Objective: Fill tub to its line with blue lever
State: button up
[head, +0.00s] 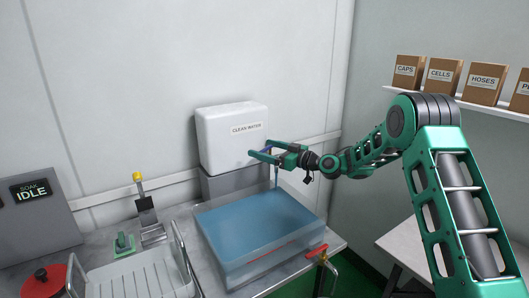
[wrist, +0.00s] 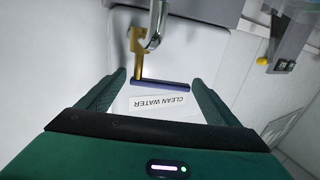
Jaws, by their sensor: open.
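The clear tub (head: 225,268) holds blue water (head: 250,218) across its width. A red strip (head: 272,252) shows on its front side; I cannot tell how the water level compares with any fill line. The blue lever (wrist: 160,85) lies crosswise between my open fingers in the wrist view, on a brass valve (wrist: 137,45) beside a chrome spout (wrist: 155,28). My gripper (head: 262,152) is open in front of the white clean water tank (head: 222,135); it also shows in the wrist view (wrist: 157,82). Whether the fingers touch the lever, or water is running, is unclear.
A red handle (head: 317,250) on a brass tap stands at the tub's front right. A white rack (head: 145,278), a yellow-topped lever (head: 138,177) and a grey panel reading IDLE (head: 35,190) are to the left. Shelved boxes (head: 443,75) are at right.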

jog(key=shift+d, duration=0.1)
jog(key=v, duration=1)
jog(key=shift+s+d, duration=0.2)
jog(key=shift+s, duration=0.05)
jog(key=shift+f, duration=0.1)
dwell(0.6)
dwell(5.5)
